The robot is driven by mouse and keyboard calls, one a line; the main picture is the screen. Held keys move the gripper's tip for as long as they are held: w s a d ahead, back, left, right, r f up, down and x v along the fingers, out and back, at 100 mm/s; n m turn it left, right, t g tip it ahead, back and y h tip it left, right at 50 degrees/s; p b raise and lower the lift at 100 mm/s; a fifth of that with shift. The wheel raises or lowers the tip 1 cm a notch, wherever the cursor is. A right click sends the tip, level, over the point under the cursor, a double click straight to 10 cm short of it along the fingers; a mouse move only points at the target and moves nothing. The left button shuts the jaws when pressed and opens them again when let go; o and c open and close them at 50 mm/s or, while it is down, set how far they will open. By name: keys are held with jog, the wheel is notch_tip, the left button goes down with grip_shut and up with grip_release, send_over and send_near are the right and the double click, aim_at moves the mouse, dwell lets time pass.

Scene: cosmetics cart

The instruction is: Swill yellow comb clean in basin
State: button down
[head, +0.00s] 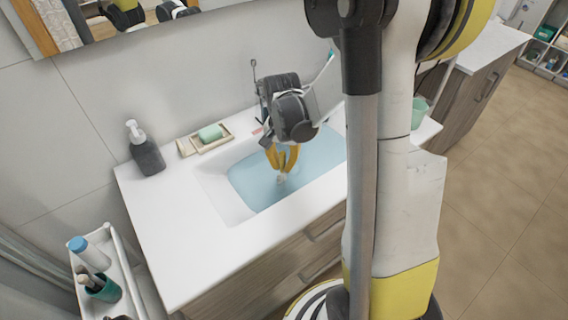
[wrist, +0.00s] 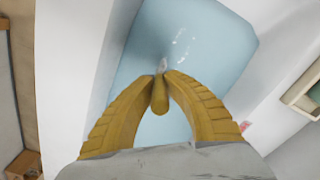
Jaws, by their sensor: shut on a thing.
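The white basin (head: 222,196) is set in the counter and holds pale blue water (head: 247,186); the water also fills the upper middle of the wrist view (wrist: 205,45). My gripper (head: 282,171) points down into the basin, its yellow fingers at the water. In the wrist view the fingertips (wrist: 164,76) are closed together around a narrow yellow piece (wrist: 159,97), which looks like part of the yellow comb. The rest of the comb is hidden by the fingers and the water. White glints show on the water just beyond the fingertips.
A dark soap dispenser (head: 147,153) stands at the counter's left. A soap dish (head: 190,146) with green soap (head: 210,132) lies behind the basin. A cart (head: 128,285) at lower left carries a blue-capped bottle (head: 91,257) and a green cup (head: 105,289). The front-left counter is clear.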

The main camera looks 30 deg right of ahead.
jog(key=shift+d, duration=0.3)
dwell(1.5)
jog(key=shift+a+b, duration=0.15)
jog(key=shift+b, duration=0.15)
jog(key=shift+a, duration=0.25)
jog(key=shift+d, duration=0.4)
dwell(0.3)
jog(key=shift+r+p, duration=5.05)
jog(key=shift+r, duration=2)
